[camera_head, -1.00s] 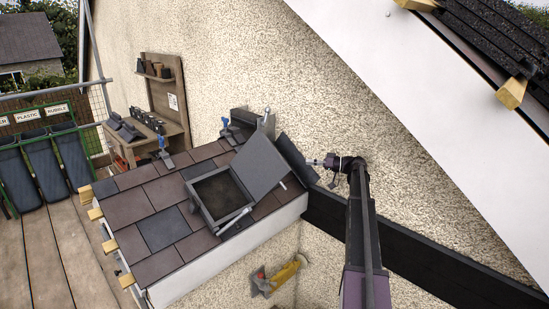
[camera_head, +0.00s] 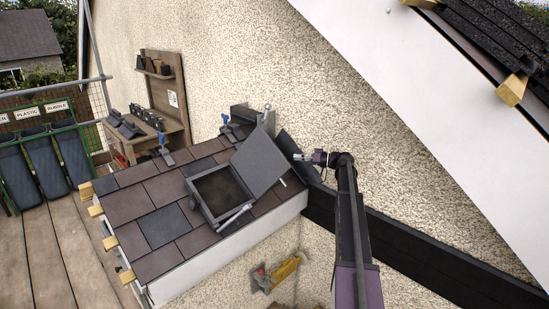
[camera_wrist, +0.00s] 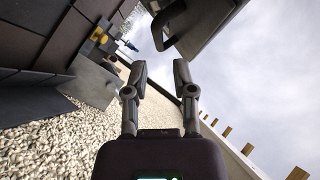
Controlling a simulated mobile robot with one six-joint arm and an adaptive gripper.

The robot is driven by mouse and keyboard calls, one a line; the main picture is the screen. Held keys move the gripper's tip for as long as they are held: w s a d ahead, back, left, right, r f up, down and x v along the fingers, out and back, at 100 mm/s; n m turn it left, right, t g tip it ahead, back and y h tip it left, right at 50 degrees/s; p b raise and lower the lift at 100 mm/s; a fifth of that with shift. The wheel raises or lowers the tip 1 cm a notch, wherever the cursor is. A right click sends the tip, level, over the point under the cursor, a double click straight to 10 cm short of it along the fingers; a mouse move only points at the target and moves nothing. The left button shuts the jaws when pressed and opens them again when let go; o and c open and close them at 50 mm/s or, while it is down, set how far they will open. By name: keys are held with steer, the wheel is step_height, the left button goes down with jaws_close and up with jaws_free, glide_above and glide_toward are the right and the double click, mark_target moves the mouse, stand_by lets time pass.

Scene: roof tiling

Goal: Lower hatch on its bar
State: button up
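The hatch lid (camera_head: 256,164) is a flat dark grey panel, standing open and tilted at the right of its square frame (camera_head: 216,219) on the slate roof. A pale bar (camera_head: 234,217) lies along the frame's front right side. A short pale piece (camera_head: 282,183) shows by the lid's right edge. My gripper (camera_head: 301,157) is to the right of the lid, apart from it in the head view. In the wrist view my gripper (camera_wrist: 160,72) has its two fingers spread with nothing between them. A dark panel with a bracket-like edge (camera_wrist: 190,25), perhaps the lid, is beyond the fingertips.
Slate tiles (camera_head: 128,208) surround the hatch. A dark upright sheet (camera_head: 292,150) stands between lid and wall, near my gripper. The pebbledash wall (camera_head: 330,100) rises behind, with a dark beam (camera_head: 420,255) along it. Blue-handled tools (camera_head: 227,125) lie at the roof's top edge.

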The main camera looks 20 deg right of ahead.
mark_target(277, 156)
steer(key=x, duration=0.8)
steer(key=shift+w+a, duration=0.25)
steer(key=shift+a, duration=0.1)
